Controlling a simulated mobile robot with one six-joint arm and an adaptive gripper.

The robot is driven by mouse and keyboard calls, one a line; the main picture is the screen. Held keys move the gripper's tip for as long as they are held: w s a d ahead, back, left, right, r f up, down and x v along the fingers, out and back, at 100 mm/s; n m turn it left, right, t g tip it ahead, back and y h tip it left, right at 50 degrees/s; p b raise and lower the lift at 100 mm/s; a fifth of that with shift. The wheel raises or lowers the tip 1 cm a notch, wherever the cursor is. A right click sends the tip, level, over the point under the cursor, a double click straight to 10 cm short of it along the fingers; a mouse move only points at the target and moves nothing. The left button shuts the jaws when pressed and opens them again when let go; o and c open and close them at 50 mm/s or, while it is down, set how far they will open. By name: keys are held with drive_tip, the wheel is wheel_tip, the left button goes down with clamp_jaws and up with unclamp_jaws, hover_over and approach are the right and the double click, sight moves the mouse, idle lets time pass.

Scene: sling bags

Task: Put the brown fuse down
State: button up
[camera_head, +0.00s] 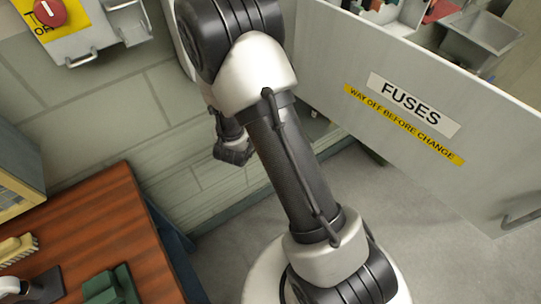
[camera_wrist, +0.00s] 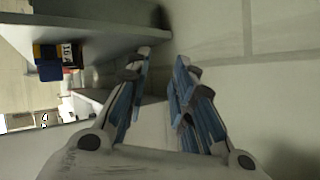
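I cannot make out a brown fuse in either view. My gripper (camera_wrist: 160,60) shows in the wrist view with its two blue-padded fingers apart and nothing visible between them. A pale grey door panel labelled FUSES (camera_head: 410,100) stands at the right of the head view, with a yellow strip reading "WAY OFF BEFORE CHANGE". Beyond its top edge are small dark and red items, too cut off to name.
A grey open bin (camera_head: 476,45) is at the upper right. A red round knob (camera_head: 50,12) on a yellow plate is at the upper left. A wooden bench top (camera_head: 100,235) at lower left bears a brush (camera_head: 18,250) and a green block (camera_head: 110,285). In the wrist view, a dark-and-yellow box (camera_wrist: 57,58) is at left.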

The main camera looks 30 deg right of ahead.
drive_tip(key=w+a+r+n+y, duration=0.1)
drive_tip(key=a+r+n+y, duration=0.2)
drive_tip(key=a+r+y, duration=0.5)
drive_tip(key=s+a+r+n+g+y, duration=0.1)
drive_tip(key=s+a+r+n, duration=0.2)
drive_tip(key=s+r, duration=0.3)
drive_tip(key=s+a+r+n+g+y, duration=0.1)
drive_tip(key=s+a+r+n, duration=0.3)
drive_tip(key=s+r, duration=0.3)
drive_tip(key=s+a, duration=0.1)
drive_tip(key=s, duration=0.2)
drive_tip(key=shift+s+a, duration=0.3)
drive_tip(key=shift+a, duration=0.05)
drive_tip(key=shift+o, duration=0.2)
drive_tip(key=s+d+r+n+g+h, duration=0.1)
drive_tip(key=s+d+n+g, duration=0.1)
drive_tip(key=s, duration=1)
drive_tip(key=shift+s+d, duration=0.2)
drive_tip(key=shift+o, duration=1)
drive_tip(key=shift+s+d+n, duration=0.15)
drive_tip(key=shift+s+n, duration=0.15)
drive_tip(key=shift+s, duration=0.1)
